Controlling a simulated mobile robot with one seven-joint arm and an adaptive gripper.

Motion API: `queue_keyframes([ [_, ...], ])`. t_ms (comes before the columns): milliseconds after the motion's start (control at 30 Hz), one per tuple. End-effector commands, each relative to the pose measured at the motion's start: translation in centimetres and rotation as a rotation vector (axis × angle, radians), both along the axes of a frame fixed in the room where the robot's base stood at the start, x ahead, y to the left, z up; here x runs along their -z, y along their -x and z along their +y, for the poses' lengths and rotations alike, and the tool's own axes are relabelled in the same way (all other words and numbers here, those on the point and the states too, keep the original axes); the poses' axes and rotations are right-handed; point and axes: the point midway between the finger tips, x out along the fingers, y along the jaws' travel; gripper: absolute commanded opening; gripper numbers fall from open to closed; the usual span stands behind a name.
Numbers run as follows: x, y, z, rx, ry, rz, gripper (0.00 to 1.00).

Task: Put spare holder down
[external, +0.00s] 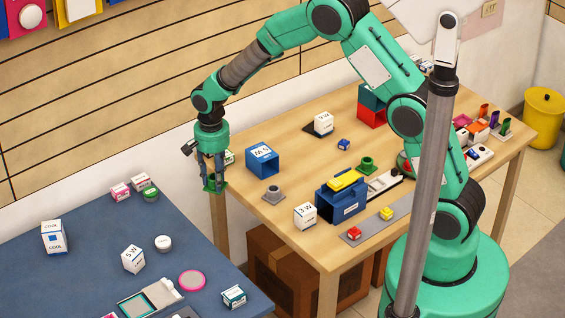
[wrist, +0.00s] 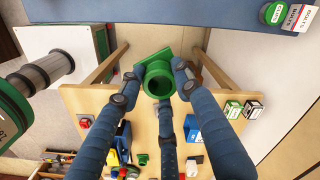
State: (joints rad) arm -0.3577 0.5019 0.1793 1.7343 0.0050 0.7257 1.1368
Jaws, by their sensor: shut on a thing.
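My gripper (external: 213,176) is shut on a green holder (external: 210,187), a short tube on a square base. In the wrist view, the holder (wrist: 158,78) sits between the fingertips with its round opening showing. It hangs in the air near the left end of the wooden table (external: 250,215), over the gap beside the blue table (external: 75,255). A similar green holder (external: 367,165) stands on the wooden table beside the blue container. A grey holder (external: 273,194) stands near that table's front left edge.
The wooden table also bears a blue box (external: 262,160), a white block (external: 305,215) and a dark blue container (external: 341,200). The blue table has a white carton (external: 54,237), a white cube (external: 133,259) and a round white tin (external: 163,242).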

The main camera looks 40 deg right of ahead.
Motion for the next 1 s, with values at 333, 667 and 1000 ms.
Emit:
queue_keyframes([
  [333,0.9,0.2,9.3,-0.206,0.0,-0.001,0.11],
  [667,5.5,0.5,11.0,-0.249,0.001,0.003,0.11],
  [1000,11.1,0.4,11.1,-0.248,0.0,0.001,0.11],
])
